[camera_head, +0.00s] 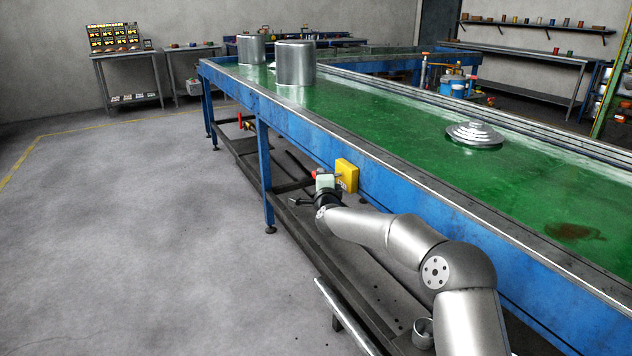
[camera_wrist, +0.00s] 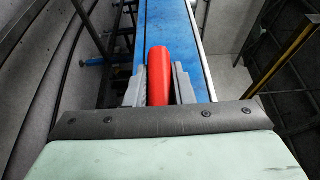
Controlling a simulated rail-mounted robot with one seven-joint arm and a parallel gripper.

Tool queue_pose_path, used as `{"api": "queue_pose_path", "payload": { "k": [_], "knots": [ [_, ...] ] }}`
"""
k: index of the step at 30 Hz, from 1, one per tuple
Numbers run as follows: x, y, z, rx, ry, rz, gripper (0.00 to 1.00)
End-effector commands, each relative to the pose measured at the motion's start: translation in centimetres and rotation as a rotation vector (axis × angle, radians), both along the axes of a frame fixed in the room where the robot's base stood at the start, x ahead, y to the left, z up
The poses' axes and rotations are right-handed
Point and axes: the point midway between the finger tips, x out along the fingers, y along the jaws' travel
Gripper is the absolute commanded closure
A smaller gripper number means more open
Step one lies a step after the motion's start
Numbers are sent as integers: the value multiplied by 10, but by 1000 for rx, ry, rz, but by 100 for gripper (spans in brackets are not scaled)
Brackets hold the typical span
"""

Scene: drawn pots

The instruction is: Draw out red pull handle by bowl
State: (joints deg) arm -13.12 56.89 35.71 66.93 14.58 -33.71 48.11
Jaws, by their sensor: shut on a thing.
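A red pull handle (camera_wrist: 158,77) stands upright between the two grey fingers of my gripper (camera_wrist: 159,84) in the wrist view. The fingers are shut on its sides. In the head view my gripper (camera_head: 321,176) is low at the blue side of the table, next to a yellow box (camera_head: 347,174). A little red shows at the gripper there, with most of the handle hidden. A stepped silver metal piece (camera_head: 475,134), perhaps an upturned bowl, rests on the green table top.
The long green table (camera_head: 390,125) has a raised rim and blue sides. Two metal pots (camera_head: 296,63) (camera_head: 252,49) stand at its far end. A dark lower shelf runs beneath, with a small metal cup (camera_head: 423,332) near my arm. The floor to the left is clear.

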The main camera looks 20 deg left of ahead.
Motion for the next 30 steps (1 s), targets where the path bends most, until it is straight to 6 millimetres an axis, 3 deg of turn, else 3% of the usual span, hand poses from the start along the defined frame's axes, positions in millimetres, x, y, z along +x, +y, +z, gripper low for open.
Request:
{"api": "queue_pose_path", "payload": {
  "k": [1, 3, 12, 17, 23, 30],
  "knots": [
    [-3, 5, -1, 1, 4, 9, 76],
    [-4, 5, -1, 0, 4, 9, 56],
    [-3, 3, -1, 1, 4, 6, 56],
    [-12, -3, -1, 0, 4, 5, 56],
    [-47, -19, 0, -1, 3, 6, 56],
    [-101, -44, 0, -2, 2, 8, 56]
  ]
}}
